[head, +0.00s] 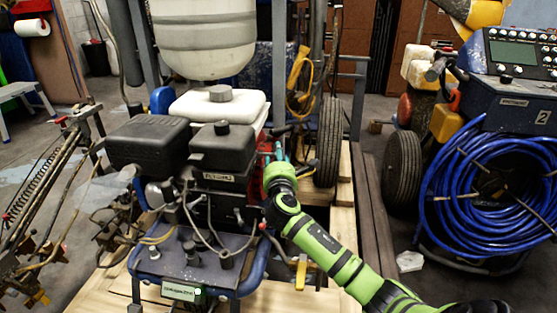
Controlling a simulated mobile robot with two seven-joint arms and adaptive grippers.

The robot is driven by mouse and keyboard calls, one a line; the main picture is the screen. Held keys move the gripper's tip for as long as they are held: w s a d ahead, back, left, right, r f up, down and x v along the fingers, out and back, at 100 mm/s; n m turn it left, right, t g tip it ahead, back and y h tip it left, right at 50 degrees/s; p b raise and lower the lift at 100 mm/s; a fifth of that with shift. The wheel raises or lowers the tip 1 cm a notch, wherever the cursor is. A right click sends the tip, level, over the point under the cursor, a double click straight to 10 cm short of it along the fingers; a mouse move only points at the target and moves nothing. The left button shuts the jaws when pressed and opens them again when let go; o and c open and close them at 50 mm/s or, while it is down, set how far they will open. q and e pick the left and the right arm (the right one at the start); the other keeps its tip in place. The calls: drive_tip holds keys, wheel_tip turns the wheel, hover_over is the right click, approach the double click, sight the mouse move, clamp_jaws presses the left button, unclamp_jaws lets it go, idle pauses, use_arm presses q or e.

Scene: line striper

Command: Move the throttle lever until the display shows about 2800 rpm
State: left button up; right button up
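The line striper's engine (222,152) stands in the middle of the head view, with a black air box and a red side. My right arm comes in from the lower right. Its gripper (283,152) is at the engine's right side, mostly hidden behind my green wrist, and I cannot tell its opening or contact. A small red-tipped lever (262,227) shows below my wrist; I cannot tell whether it is the throttle lever. A small pale panel (181,292) with a green spot is at the front, its text too small to read. My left gripper is out of view.
A white tank (205,35) hangs above the engine. A second machine with a blue hose coil (490,190) and a screen (512,52) stands at right. A black tire (329,140) is close behind my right wrist. Spring-and-rod parts (45,190) stand at left.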

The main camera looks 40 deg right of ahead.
drive_tip(key=v, duration=1.2)
drive_tip(key=shift+s+f, duration=0.1)
